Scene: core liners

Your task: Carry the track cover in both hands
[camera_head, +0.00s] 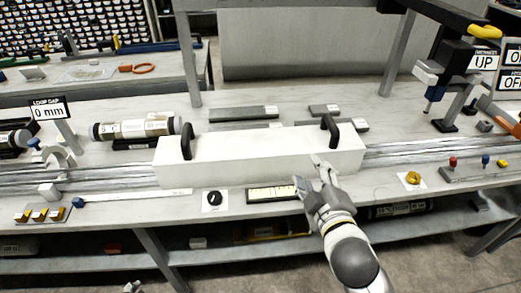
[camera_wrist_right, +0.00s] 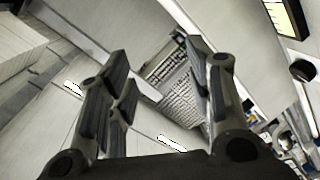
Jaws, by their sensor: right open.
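The track cover (camera_head: 258,157) is a long white box lying over the metal track on the bench, with a black handle near each end. Its left handle (camera_head: 186,141) and right handle (camera_head: 330,128) stand upright and free.
A labelled cylinder (camera_head: 135,128) lies behind the cover's left end. A loop gap sign (camera_head: 49,109) stands at left, and a dark upright device (camera_head: 455,65) at right.

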